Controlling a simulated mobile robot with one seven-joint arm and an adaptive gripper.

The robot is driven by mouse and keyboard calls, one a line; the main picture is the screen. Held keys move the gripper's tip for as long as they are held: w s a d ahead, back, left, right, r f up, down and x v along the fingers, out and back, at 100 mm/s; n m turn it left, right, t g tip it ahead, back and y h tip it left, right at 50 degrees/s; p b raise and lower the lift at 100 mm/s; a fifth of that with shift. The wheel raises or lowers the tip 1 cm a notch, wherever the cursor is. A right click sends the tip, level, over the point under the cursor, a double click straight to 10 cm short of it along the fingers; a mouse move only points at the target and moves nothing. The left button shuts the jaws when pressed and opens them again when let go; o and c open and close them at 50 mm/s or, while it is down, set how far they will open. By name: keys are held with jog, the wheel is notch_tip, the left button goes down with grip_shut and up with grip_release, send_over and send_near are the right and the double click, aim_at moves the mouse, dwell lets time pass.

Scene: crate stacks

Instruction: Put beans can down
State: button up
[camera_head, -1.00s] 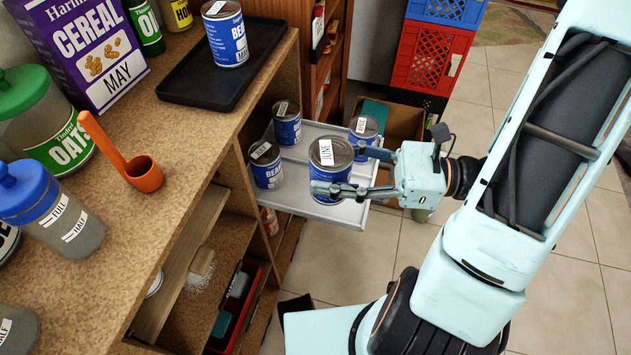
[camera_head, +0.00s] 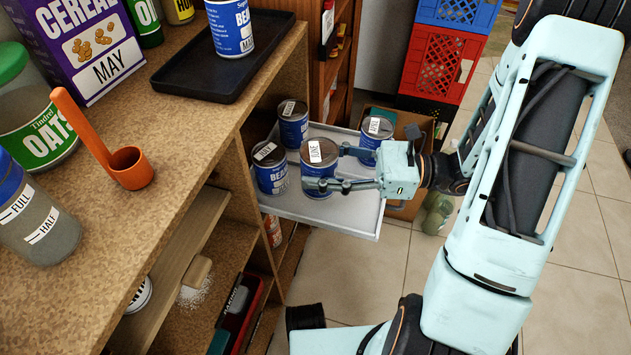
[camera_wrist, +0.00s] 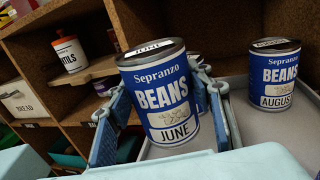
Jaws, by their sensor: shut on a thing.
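The beans can marked JUNE (camera_head: 320,158) is blue with a grey lid and a white label. It also shows large in the wrist view (camera_wrist: 165,100), slightly tilted in the picture. My gripper (camera_head: 327,170) is shut around its sides, one finger on each side. The can is at the pull-out grey tray (camera_head: 340,215), among other beans cans; whether its base touches the tray I cannot tell. One can (camera_head: 271,168) stands close on its left, one (camera_head: 293,124) behind, and one marked APRIL (camera_head: 376,135) behind right. The can marked AUGUST (camera_wrist: 274,75) shows in the wrist view.
A wooden counter (camera_head: 165,205) on the left holds a cereal box (camera_head: 85,45), an orange scoop (camera_head: 130,168), jars and a black tray (camera_head: 215,82) with another beans can (camera_head: 232,28). Crates (camera_head: 440,60) stand behind. The tray's front part is bare.

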jog(key=shift+w+a+f, duration=0.25)
jog(key=shift+w+f, duration=0.3)
jog(key=shift+f, duration=0.2)
jog(key=shift+w+f+b, duration=0.2)
jog(key=shift+f+b, duration=0.7)
jog(key=shift+f, duration=0.75)
jog(key=shift+f, duration=0.1)
jog(key=o, duration=1.6)
jog(key=shift+c, duration=0.2)
jog(key=shift+d, duration=0.2)
jog(key=d+p, duration=0.1)
jog(key=d, duration=0.3)
jog(key=s+d+p, duration=0.1)
jog(key=d, duration=0.2)
jog(key=d+p, duration=0.1)
jog(key=d, duration=0.3)
jog(key=shift+s+d, duration=0.2)
jog(key=shift+d, duration=0.1)
